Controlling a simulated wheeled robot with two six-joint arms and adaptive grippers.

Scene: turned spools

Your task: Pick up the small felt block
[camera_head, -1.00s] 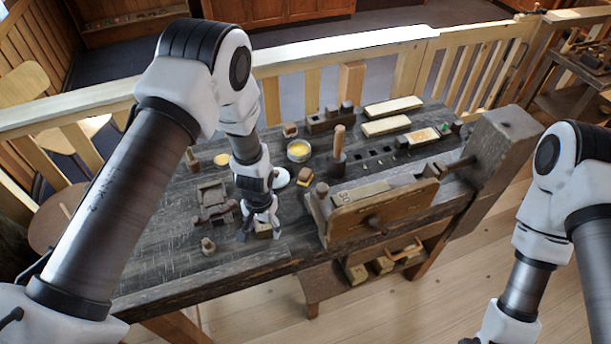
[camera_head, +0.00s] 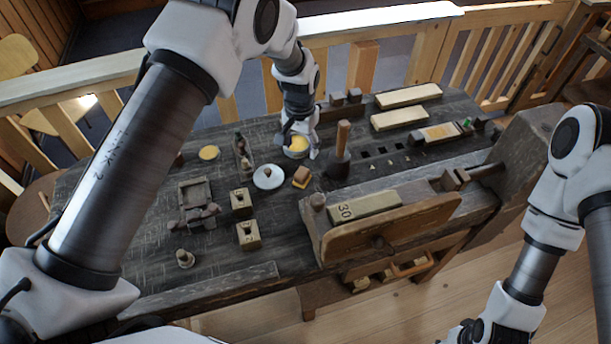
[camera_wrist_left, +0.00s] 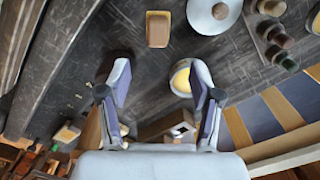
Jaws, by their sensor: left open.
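A small two-tone block, brown over yellow, (camera_head: 301,177) lies on the dark workbench (camera_head: 150,255), right of a white saucer. I take it for the felt block, though its material is not certain. It also shows at the top of the left wrist view (camera_wrist_left: 158,29). My left gripper (camera_head: 300,150) is over the tin of yellow wax (camera_head: 296,154), behind the block. In the left wrist view its fingers (camera_wrist_left: 160,78) are spread and empty, with the block beyond the tips. My right gripper (camera_head: 485,332) is partly cut off at the bottom edge; its fingers are unclear.
The white saucer (camera_head: 267,183) holds a small knob-like piece. Two numbered wooden blocks (camera_head: 240,203) (camera_head: 248,236) stand front left. A dark upright tool with a wooden handle (camera_head: 342,140) stands right of the tin. A wooden vise (camera_head: 390,230) fills the front right.

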